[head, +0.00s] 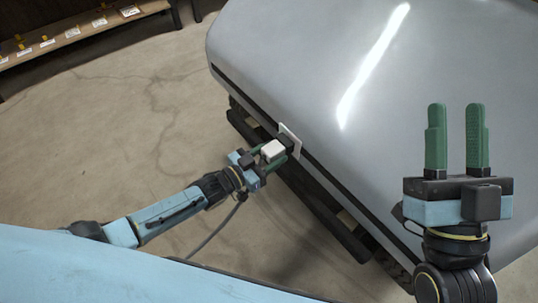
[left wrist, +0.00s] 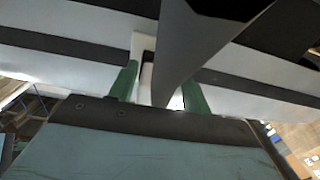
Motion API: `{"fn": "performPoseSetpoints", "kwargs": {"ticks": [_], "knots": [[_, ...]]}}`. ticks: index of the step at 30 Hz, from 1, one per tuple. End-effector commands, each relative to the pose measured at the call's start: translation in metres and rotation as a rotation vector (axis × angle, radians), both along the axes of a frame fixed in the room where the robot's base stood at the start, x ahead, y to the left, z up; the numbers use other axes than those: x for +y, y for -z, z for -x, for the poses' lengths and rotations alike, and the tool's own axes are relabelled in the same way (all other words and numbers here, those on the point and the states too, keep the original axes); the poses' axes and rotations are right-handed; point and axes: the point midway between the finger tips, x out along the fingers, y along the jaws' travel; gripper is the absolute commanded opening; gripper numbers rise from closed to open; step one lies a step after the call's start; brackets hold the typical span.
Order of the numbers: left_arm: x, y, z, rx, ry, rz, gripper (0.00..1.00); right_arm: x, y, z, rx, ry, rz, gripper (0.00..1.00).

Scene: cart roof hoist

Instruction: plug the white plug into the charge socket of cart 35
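The white plug (head: 272,151) sits between the green fingers of my left gripper (head: 273,155), which is shut on it. The charge socket (head: 291,137), with a pale plate and a dark middle, is on the side of the grey cart (head: 300,60). The plug's front is right at the socket; I cannot tell whether it is inside. In the left wrist view the green fingers (left wrist: 160,92) point at the pale plate (left wrist: 137,45), and a dark wedge hides much between them. My right gripper (head: 457,140) is open and empty, held up before the cart body. No cart number shows.
A dark cable (head: 215,232) hangs from near my left gripper down to the floor. A wooden shelf (head: 75,32) with small labelled items stands at the upper left. The concrete floor (head: 110,120) between shelf and cart is clear.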

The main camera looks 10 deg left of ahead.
Motion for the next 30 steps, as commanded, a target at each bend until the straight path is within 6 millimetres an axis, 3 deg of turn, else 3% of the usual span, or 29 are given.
{"fn": "performPoseSetpoints", "kwargs": {"ticks": [4,13,19,26,30], "knots": [[0.0,0.0,0.0,0.0,0.0,0.0,0.65,0.0,0.0,0.0,0.0,0.0,0.0,0.36],[0.001,0.001,0.001,0.002,-0.001,-0.001,0.65,0.0,-0.001,0.001,-0.009,0.0,-0.003,0.36],[0.001,0.0,0.001,0.002,-0.001,-0.001,0.65,-0.003,-0.016,0.01,-0.113,0.001,-0.034,0.36],[0.03,-0.002,0.039,0.005,-0.001,-0.003,0.65,0.002,-0.003,-0.009,0.126,-0.001,0.037,0.36],[0.045,-0.002,0.058,0.004,-0.001,-0.003,0.65,0.003,0.015,-0.018,0.271,0.004,0.083,0.36]]}}
